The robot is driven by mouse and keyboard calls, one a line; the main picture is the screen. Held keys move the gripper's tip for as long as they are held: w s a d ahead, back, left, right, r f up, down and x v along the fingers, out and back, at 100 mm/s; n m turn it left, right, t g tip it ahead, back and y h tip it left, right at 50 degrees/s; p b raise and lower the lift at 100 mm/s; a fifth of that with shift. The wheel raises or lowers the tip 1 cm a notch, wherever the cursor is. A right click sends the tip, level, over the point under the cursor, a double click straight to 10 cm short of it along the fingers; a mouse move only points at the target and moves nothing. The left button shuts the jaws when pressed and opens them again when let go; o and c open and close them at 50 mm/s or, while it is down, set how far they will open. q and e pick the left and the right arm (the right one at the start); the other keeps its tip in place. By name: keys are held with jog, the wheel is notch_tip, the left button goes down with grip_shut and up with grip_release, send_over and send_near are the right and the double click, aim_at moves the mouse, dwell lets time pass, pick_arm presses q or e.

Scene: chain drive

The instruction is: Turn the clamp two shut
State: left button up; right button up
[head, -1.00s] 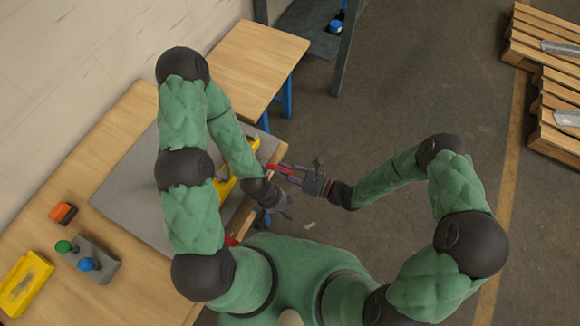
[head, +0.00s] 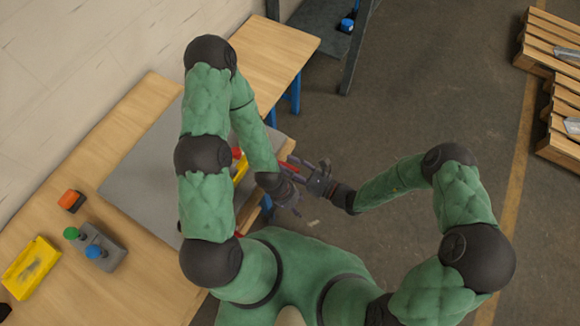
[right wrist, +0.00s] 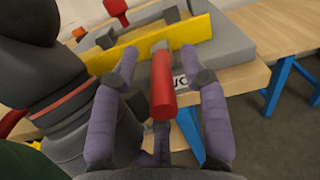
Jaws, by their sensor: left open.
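A red cylindrical handle (right wrist: 162,88) sticks out toward me from a clamp on the yellow bar (right wrist: 130,52) at the bench edge. In the head view the handle (head: 290,168) is small and partly covered. I cannot read which clamp it is. My right gripper (right wrist: 160,62) is open, its two purple-grey fingers on either side of the handle, with gaps showing on both sides. In the head view my right gripper (head: 312,176) is at the bench's right edge. My left gripper (head: 292,200) is open and empty, just below it, beside the bench edge.
A grey plate (head: 140,180) lies on the wooden bench (head: 150,275). A second red handle (right wrist: 117,8) stands farther back. A grey button box (head: 112,255), an orange block (head: 71,201) and a yellow tray (head: 32,268) are at left.

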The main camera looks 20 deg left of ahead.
jog(key=shift+f, duration=0.1)
jog(key=s+d, duration=0.2)
jog(key=d, duration=1)
jog(key=shift+s+a, duration=0.1)
jog(key=shift+s, duration=0.1)
dwell(0.3)
jog(key=s+d+f+n+g+h, duration=0.5)
jog(key=s+f+n+g+h, duration=0.4)
jog(key=s, duration=0.4)
jog(key=w+d+f+n+t+h+b, duration=0.1)
jog(key=w+d+f+n+t+h, duration=0.3)
jog(key=w+d+n+t, duration=0.2)
jog(key=shift+w+d+f+h, duration=0.2)
jog(key=shift+w+d+h, duration=0.1)
jog(key=shift+w+d, duration=0.5)
